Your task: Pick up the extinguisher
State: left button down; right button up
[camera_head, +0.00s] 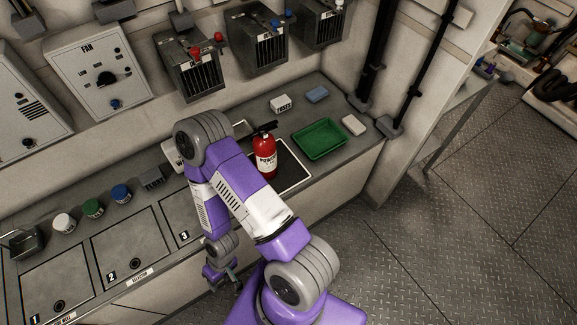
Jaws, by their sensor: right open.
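The red extinguisher (265,160) stands upright on the counter, on a dark pale-edged panel (293,168). It has a black top and a white label. My right arm reaches up in front of the counter and bends back down. My right gripper (230,286) hangs low at the counter's front side, below and left of the extinguisher and apart from it. It is open and small in the picture, with nothing seen between its fingers. My left gripper is out of view.
A green tray (320,139) lies right of the extinguisher. A white box (281,103), a blue block (317,95) and a pale block (353,125) lie near it. Several lidded jars (93,208) stand at left behind numbered hatches. Black pipes rise at right. The floor at right is clear.

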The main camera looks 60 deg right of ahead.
aim_at(264, 142)
jog(key=k, duration=1.05)
jog(key=z, duration=1.1)
jog(key=i, duration=0.45)
jog(key=u, duration=0.05)
